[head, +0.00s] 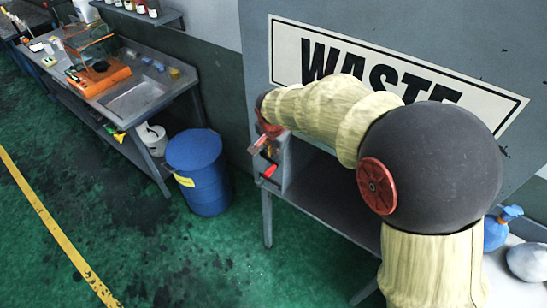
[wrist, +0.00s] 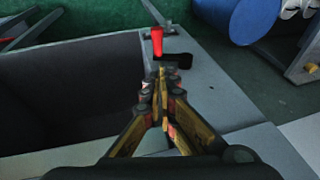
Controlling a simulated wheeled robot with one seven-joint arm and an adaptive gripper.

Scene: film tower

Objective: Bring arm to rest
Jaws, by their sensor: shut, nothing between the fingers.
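My arm, in a cream cover with a dark round joint, reaches leftward across the head view in front of the waste sign (head: 330,60). My gripper (wrist: 160,75) is shut and empty in the wrist view, its yellow and dark fingers meeting at the tips. In the head view it is small and partly hidden by the arm. A red handle (wrist: 157,42) on a dark piece is just beyond the fingertips. The same red handle (head: 271,171) shows in the head view at the bench's left end. I cannot tell whether the tips touch the dark piece.
A grey bench (head: 325,185) with a dark recess lies under my arm. A blue drum (head: 197,168) stands left of it, beside a sink bench (head: 140,98) with an orange-based scale (head: 98,78). Blue and pale bags (head: 496,232) sit at the right. The green floor at left is clear.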

